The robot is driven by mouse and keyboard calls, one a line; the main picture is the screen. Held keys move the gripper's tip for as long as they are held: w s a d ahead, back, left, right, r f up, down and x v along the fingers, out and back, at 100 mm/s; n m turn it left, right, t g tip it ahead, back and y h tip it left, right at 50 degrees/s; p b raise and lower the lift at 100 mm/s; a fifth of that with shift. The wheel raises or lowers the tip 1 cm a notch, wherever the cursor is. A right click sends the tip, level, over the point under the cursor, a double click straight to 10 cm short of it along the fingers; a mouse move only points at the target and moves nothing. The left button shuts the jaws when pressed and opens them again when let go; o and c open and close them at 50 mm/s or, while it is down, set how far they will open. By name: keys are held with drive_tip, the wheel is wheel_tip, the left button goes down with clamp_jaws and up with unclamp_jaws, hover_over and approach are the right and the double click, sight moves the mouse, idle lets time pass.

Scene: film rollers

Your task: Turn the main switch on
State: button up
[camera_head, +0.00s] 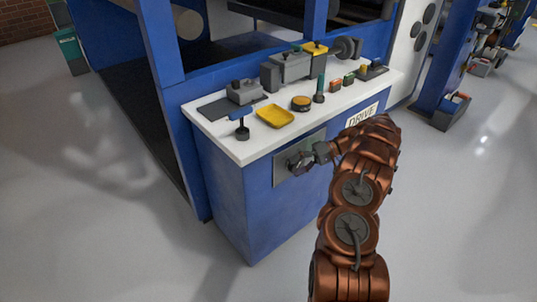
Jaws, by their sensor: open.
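A grey plate (284,172) is set in the front face of the blue cabinet, below the white worktop. A white label reading DRIVE (362,117) is beside it, up and to the right. My gripper (298,162) is in front of the grey plate, at the end of my copper-coloured arm. Its jaws are open and point left toward the plate. The main switch cannot be told apart; my gripper covers much of the plate and may hide it. I cannot tell whether my gripper touches anything there.
The white worktop (230,145) above holds a yellow tray (275,116), an orange-topped round tin (301,103), a blue-handled tool (241,126) and grey machine parts (290,67). A grey-blue toolbox (451,112) stands on the floor at right. The floor in front is clear.

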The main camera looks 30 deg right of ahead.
drive_tip(key=shift+h+b, duration=0.6)
drive_tip(key=shift+b, duration=0.4)
drive_tip(key=shift+n+h, duration=0.3)
drive_tip(key=shift+a+r+n+h, duration=0.1)
drive_tip(key=shift+r+n+h, duration=0.05)
drive_tip(key=shift+h, duration=0.4)
drive_tip(key=shift+r+n+h, duration=0.1)
drive_tip(key=shift+n+h, duration=0.05)
drive_tip(key=shift+h, duration=0.4)
drive_tip(key=shift+r+n+t+h+p, duration=0.1)
drive_tip(key=shift+n+t+h+p, duration=0.25)
drive_tip(key=shift+h+p, duration=1.3)
drive_tip(key=n+h+p, duration=0.1)
drive_tip(key=h+p, duration=0.3)
drive_tip(key=p, duration=0.2)
drive_tip(key=shift+s+a+t, duration=0.1)
drive_tip(key=shift+a+t, duration=0.05)
drive_tip(key=shift+t, duration=0.2)
drive_tip(key=shift+h, duration=0.25)
